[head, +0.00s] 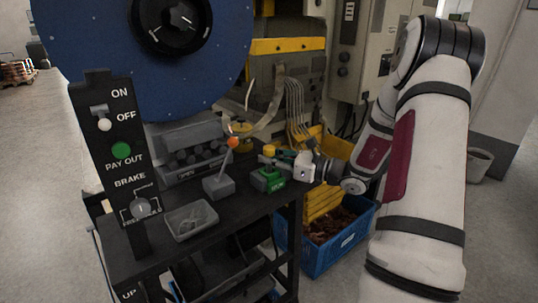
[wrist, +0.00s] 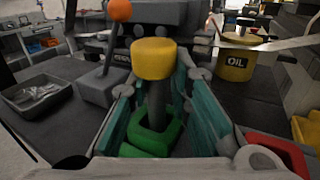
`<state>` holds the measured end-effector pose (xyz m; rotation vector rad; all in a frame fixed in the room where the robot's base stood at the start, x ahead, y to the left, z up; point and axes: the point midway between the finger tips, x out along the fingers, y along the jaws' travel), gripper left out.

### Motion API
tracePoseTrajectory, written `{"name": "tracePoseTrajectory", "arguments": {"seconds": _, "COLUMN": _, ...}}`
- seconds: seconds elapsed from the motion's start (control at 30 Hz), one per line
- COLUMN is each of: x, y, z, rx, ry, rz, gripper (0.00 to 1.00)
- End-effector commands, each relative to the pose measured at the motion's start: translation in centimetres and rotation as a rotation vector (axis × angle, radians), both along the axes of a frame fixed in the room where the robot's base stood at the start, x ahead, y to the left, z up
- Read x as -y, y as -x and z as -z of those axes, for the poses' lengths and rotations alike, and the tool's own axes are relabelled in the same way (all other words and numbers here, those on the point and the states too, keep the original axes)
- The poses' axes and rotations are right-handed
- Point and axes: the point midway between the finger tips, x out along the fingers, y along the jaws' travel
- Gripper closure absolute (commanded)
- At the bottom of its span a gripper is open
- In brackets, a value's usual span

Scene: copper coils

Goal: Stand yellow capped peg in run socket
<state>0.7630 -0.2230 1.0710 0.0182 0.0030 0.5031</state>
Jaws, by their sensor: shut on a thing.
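The yellow capped peg (wrist: 154,60) has a yellow cap and a dark shaft. It is roughly upright between the teal pads of my gripper (wrist: 158,105), which is shut on it. The green run socket (wrist: 165,138) is directly below, and the shaft's lower end shows within its opening; how deep it sits I cannot tell. In the head view the yellow cap (head: 269,150) shows above the green socket (head: 268,180), on the dark cart top. My gripper (head: 281,157) reaches in from the right there, and its fingertips partly hide the shaft.
A grey lever box (head: 218,187) with an orange knob stands left of the socket. A grey tray (head: 192,221) lies nearer the front. A red part (wrist: 280,150) and a yellow oil can (wrist: 235,64) are on the right in the wrist view. A blue crate (head: 320,252) stands below.

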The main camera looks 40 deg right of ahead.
Motion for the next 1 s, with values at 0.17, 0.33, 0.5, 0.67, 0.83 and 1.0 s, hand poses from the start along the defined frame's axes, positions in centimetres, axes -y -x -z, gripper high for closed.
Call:
{"name": "tracePoseTrajectory", "arguments": {"seconds": 0.17, "x": 0.0, "y": 0.0, "z": 0.2, "rx": 0.000, "ry": 0.000, "rz": 0.000, "gripper": 1.00}}
{"name": "tracePoseTrajectory", "arguments": {"seconds": 0.33, "x": 0.0, "y": 0.0, "z": 0.2, "rx": 0.000, "ry": 0.000, "rz": 0.000, "gripper": 0.79}}
{"name": "tracePoseTrajectory", "arguments": {"seconds": 0.5, "x": 0.0, "y": 0.0, "z": 0.2, "rx": 0.000, "ry": 0.001, "rz": 0.000, "gripper": 0.58}}
{"name": "tracePoseTrajectory", "arguments": {"seconds": 0.67, "x": 0.0, "y": 0.0, "z": 0.2, "rx": 0.000, "ry": 0.001, "rz": 0.000, "gripper": 0.58}}
{"name": "tracePoseTrajectory", "arguments": {"seconds": 0.83, "x": 0.3, "y": 0.4, "z": 0.2, "rx": 0.000, "ry": 0.001, "rz": 0.002, "gripper": 0.58}}
{"name": "tracePoseTrajectory", "arguments": {"seconds": 1.0, "x": 1.6, "y": 2.6, "z": 0.2, "rx": 0.000, "ry": 0.001, "rz": 0.004, "gripper": 0.58}}
